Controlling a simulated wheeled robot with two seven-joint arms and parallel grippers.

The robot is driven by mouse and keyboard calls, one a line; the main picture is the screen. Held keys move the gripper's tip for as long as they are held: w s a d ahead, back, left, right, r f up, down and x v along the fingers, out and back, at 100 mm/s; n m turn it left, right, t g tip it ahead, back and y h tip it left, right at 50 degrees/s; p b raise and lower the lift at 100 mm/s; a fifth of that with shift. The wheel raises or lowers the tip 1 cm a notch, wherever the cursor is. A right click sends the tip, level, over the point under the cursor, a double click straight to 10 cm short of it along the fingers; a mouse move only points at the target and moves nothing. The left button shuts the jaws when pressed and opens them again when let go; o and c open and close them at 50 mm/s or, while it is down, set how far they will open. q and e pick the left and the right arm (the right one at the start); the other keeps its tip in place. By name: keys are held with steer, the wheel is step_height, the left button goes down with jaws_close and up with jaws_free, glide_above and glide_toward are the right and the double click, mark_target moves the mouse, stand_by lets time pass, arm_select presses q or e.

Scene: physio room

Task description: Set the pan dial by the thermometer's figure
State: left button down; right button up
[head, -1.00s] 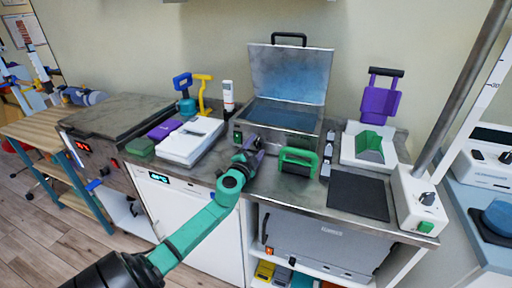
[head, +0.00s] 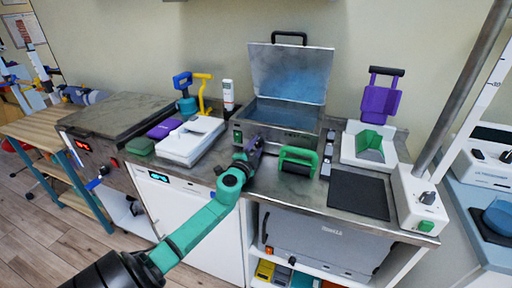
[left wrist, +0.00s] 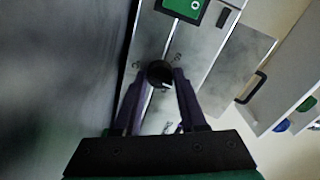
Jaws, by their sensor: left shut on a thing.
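The pan (head: 290,112) is a metal box on the counter with its lid raised and bluish water inside. Its dial is a dark round knob (left wrist: 158,73) on the metal front panel, with small marks around it that I cannot read. My left gripper (head: 256,145) is at the left part of the pan's front. In the left wrist view its purple fingers (left wrist: 160,82) are shut on the dial. The thermometer seems to be the slim white device (head: 228,93) standing left of the pan; its figure is too small to read. My right gripper is out of view.
A green-handled tool (head: 298,160) stands close right of my left gripper. A white box-like device (head: 190,140) lies to the left. A dark mat (head: 358,194) lies on the counter at right. A green switch (left wrist: 187,8) is on the panel near the dial.

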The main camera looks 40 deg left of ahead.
arm_select(q)
steer(key=m, duration=1)
steer(key=shift+f+m, duration=0.1)
steer(key=shift+m, duration=0.3)
stand_by(0.3)
steer(key=shift+c, duration=2.3)
jaws_free()
